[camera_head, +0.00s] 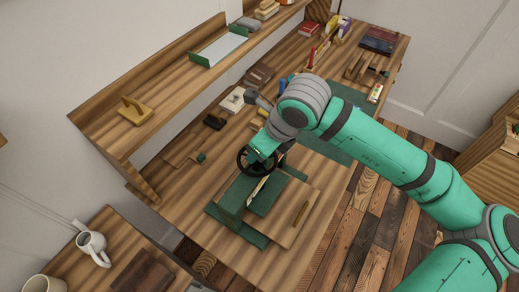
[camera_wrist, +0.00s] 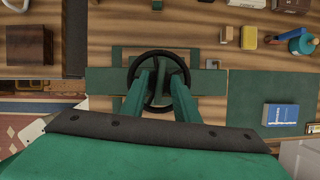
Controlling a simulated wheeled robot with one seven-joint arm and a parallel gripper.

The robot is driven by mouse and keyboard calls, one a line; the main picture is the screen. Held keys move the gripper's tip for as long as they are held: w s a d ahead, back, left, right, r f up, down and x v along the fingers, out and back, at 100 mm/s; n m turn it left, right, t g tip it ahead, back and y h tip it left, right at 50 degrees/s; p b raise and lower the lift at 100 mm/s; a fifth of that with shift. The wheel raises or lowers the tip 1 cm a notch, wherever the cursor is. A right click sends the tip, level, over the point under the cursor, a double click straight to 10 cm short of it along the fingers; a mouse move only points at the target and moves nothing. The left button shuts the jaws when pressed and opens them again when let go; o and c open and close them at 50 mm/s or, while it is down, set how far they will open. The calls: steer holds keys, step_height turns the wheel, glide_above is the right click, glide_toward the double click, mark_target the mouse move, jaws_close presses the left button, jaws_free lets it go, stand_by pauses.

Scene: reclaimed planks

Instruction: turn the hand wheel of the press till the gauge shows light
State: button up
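The press (camera_head: 231,195) is a green frame with a wooden board, standing on the bench. Its black hand wheel (camera_head: 242,160) is at the top, and in the wrist view the wheel (camera_wrist: 158,52) shows as a ring with spokes. My gripper (camera_head: 262,156) is down at the wheel. In the wrist view its two green fingers (camera_wrist: 162,78) stand apart, reaching over the wheel; whether they touch the rim or a spoke I cannot tell. A narrow pale strip (camera_head: 258,190) shows on the press, possibly the gauge; I cannot read it.
A wooden bench (camera_head: 190,222) carries several small objects behind the press. A green mat (camera_head: 328,148) lies to the right. A white jug (camera_head: 93,245) stands lower left.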

steer(key=v, duration=1.1)
steer(key=shift+a+f, duration=0.1)
steer(key=shift+f, duration=0.05)
stand_by(0.8)
